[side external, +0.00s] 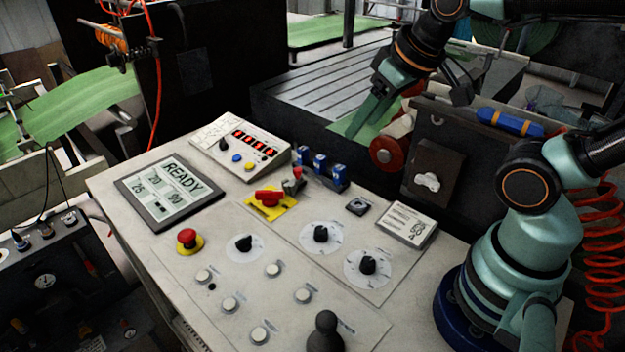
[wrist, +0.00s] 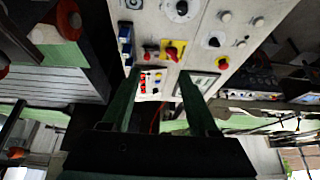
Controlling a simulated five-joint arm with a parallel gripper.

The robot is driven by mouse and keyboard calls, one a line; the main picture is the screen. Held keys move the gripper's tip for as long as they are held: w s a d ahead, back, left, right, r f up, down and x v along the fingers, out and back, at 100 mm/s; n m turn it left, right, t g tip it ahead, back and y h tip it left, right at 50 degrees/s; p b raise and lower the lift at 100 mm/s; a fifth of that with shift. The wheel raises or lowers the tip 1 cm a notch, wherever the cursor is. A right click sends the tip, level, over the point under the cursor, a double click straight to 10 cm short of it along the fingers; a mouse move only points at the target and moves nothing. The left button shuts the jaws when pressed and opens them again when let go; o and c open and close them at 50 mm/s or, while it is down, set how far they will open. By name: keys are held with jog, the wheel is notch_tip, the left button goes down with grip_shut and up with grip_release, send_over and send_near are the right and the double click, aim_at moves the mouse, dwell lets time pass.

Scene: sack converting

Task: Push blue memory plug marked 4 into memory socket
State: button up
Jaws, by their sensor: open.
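Blue memory plugs (side external: 320,163) stand in a dark rack at the back of the console; their markings are too small to read, so I cannot tell which is marked 4. They also show at the upper left in the wrist view (wrist: 125,36). A small dark square fitting (side external: 357,206), right of the rack, looks like the memory socket; I cannot see into it. My gripper (side external: 364,128) is open and empty, raised above and behind the rack, pointing down. In the wrist view my gripper (wrist: 158,98) has its two fingers wide apart, with nothing between them touching.
A red switch on a yellow plate (side external: 279,208) sits left of the rack. Knobs (side external: 321,233), a READY display (side external: 170,190), a red-light panel (side external: 240,146) and a tilted card (side external: 405,224) surround it. A dark machine box (side external: 470,160) stands behind the console.

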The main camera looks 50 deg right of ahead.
jog(key=shift+w, duration=0.1)
jog(key=n+g, duration=0.6)
jog(key=n, duration=1.2)
send_over(321, 157)
notch_tip(321, 157, down, 10)
notch_tip(321, 157, down, 12)
jog(key=shift+f, duration=0.2)
grip_shut()
